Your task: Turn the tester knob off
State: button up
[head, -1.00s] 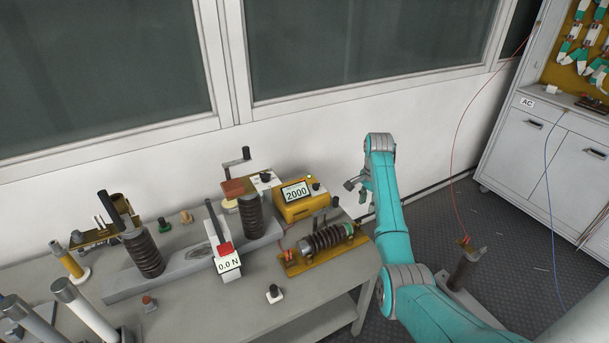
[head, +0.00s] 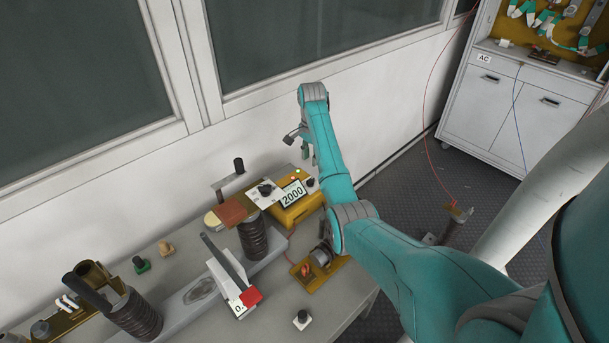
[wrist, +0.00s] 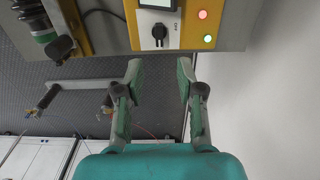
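The yellow tester (head: 285,214) stands on the table against the wall, its display (head: 292,194) reading 2000. Its black knob (wrist: 159,32) sits on the white panel below the display in the wrist view, with a dark pointer. A red light (wrist: 203,14) and a green light (wrist: 208,38) are beside it. My gripper (wrist: 160,68) is open and empty. Its two fingers are on either side of the knob's line in the wrist view, apart from the knob. In the head view my gripper (head: 309,153) hangs beyond the tester, near the wall.
A ribbed insulator (head: 252,238) and a force gauge (head: 236,290) stand in front of the tester. A small black-topped piece (head: 301,319) is near the table's front. The white wall (wrist: 250,110) is close beside my gripper. Cabinets (head: 507,110) stand at the right.

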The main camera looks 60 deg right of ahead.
aim_at(311, 179)
notch_tip(311, 179, down, 10)
dwell(0.5)
grip_shut()
